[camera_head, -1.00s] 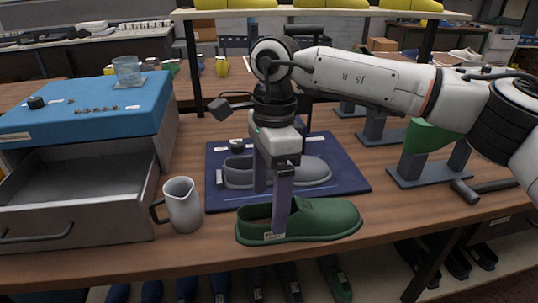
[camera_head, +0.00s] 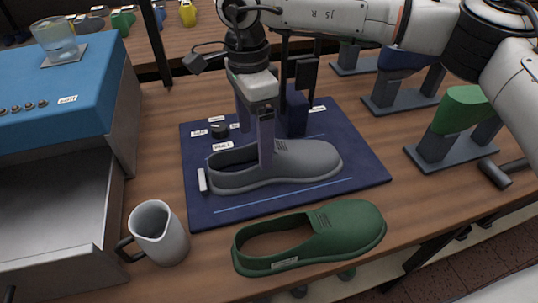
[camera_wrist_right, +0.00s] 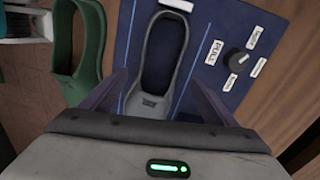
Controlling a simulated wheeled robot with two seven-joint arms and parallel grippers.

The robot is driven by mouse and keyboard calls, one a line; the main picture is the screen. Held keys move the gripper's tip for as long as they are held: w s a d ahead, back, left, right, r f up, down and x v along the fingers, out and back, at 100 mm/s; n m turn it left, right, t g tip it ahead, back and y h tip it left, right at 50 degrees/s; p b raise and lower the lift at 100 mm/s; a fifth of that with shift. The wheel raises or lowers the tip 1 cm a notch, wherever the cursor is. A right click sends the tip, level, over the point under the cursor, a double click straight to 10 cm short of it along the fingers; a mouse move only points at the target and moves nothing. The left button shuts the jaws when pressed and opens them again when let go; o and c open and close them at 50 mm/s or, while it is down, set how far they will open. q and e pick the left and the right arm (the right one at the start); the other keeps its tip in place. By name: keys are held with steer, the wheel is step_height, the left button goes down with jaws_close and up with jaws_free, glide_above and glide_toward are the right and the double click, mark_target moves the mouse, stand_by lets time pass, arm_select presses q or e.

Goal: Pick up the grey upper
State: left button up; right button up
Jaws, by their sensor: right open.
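The grey upper (camera_head: 310,162) lies on the dark blue mat (camera_head: 370,172), its opening to the left and its closed toe to the right. My right gripper (camera_head: 257,152) points down over the middle of the upper. It is open, one finger in front of the upper's near side in the head view, the other partly hidden behind. In the right wrist view the fingers (camera_wrist_right: 157,88) stand on either side of the grey upper (camera_wrist_right: 138,102), with a gap on each side. I cannot tell how low the fingertips are. My left gripper is not in view.
A green upper (camera_head: 355,228) lies in front of the mat. A grey jug (camera_head: 168,245) stands at the left, beside an open drawer (camera_head: 55,215) under a blue top. A black knob (camera_head: 219,130) and labels are on the mat. Lasts on stands (camera_head: 440,150) line the right.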

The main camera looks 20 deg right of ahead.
mark_target(257, 156)
steer(key=f, duration=0.2)
steer(key=f+p, duration=0.1)
steer(key=f, duration=0.2)
steer(key=shift+s+d+f, duration=0.15)
steer(key=shift+s+f, duration=0.05)
steer(key=shift+f, duration=0.1)
steer(key=c, duration=1.2)
